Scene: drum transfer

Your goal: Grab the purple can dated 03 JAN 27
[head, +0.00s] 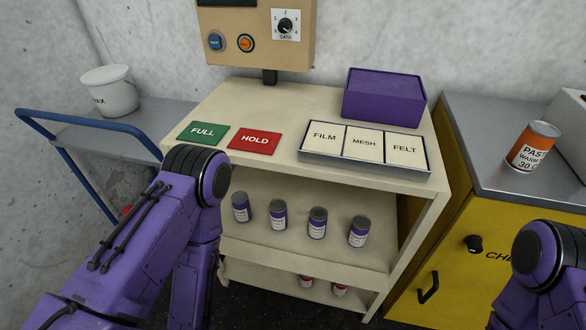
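Several purple cans with grey lids and white labels stand upright in a row on the cart's middle shelf (300,251). From left to right they are a first can (240,208), a second can (278,215), a third can (317,223) and a can at the right end (358,232). The label print is too small to read, so I cannot tell which one is dated 03 JAN 27. My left arm reaches in at the left, bends and hangs down left of the cans. A link of my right arm shows at the lower right. Neither gripper is in view.
The cart top (240,103) overhangs the cans and carries a green FULL card (203,132), a red HOLD card (254,140), a tray (365,163) and a purple box (384,98). Red-labelled cans (306,282) stand below. A yellow cabinet (440,262) is at right.

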